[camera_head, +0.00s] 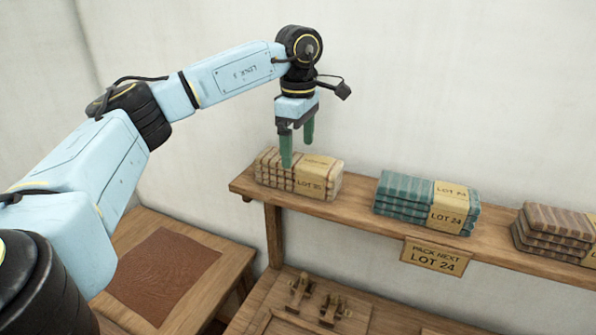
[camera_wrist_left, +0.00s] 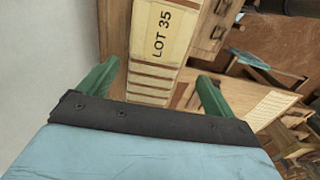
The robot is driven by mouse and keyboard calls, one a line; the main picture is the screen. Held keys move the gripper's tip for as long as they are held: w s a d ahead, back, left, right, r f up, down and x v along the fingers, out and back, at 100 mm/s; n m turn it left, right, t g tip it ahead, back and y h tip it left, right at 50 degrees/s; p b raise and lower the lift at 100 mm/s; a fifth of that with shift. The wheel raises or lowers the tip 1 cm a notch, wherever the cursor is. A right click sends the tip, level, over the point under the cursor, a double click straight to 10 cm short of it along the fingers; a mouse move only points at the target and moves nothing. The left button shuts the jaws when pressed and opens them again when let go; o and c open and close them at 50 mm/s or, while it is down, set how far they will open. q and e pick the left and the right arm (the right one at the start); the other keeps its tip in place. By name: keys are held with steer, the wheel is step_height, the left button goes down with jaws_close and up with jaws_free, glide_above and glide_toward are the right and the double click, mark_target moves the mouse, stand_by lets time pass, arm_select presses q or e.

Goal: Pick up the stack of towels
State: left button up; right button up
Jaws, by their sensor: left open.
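Three stacks of folded towels with paper bands lie on a wooden shelf (camera_head: 360,215). The left stack (camera_head: 270,177) is cream with brown stripes and reads LOT 35. The middle stack (camera_head: 403,199) is teal striped and reads LOT 24. The right stack (camera_head: 545,232) is brown striped, and its label is cut by the picture edge. My left gripper (camera_head: 298,150) is open and points down over the LOT 35 stack. In the left wrist view this stack (camera_wrist_left: 150,75) shows between the spread green fingers. My right gripper is not in view.
A sign (camera_head: 437,256) on the shelf front reads PACK NEXT LOT 24. Below left is a wooden table (camera_head: 225,255) with a brown mat (camera_head: 160,275). Small wooden clamp-like pieces (camera_head: 328,310) sit on a wooden surface under the shelf. A pale wall stands behind.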

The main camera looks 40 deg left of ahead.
mark_target(298, 158)
arm_select(q)
steer(key=f, duration=0.1)
steer(key=f+p, duration=0.1)
steer(key=f, duration=0.2)
steer(key=shift+w+a+f, duration=0.25)
steer(key=shift+a, duration=0.1)
steer(key=shift+f, duration=0.35)
steer(key=shift+c, duration=0.3)
steer(key=shift+r, duration=0.1)
steer(key=c, duration=1.1)
